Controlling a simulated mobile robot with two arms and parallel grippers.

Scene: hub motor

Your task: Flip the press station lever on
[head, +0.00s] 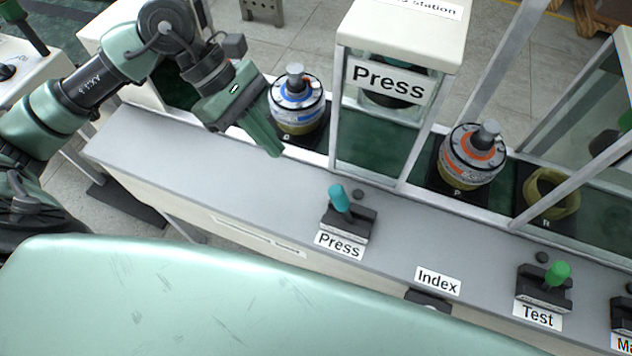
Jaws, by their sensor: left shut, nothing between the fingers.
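The press station lever (340,198) has a teal handle. It rises from a dark base (348,220) on the grey console, above the lower "Press" label (339,246). The handle leans up and slightly left in the picture. My left gripper (275,149) is shut and empty. It hangs over the console's back edge, up and left of the lever and apart from it, in front of a hub motor with a blue ring (297,103). My right gripper is not in the picture.
The press station housing (401,28) stands behind the lever. A motor with an orange ring (472,157) stands to its right. A green test lever (557,273) and an "Index" label (438,280) are further right. The console top (215,165) left of the lever is clear.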

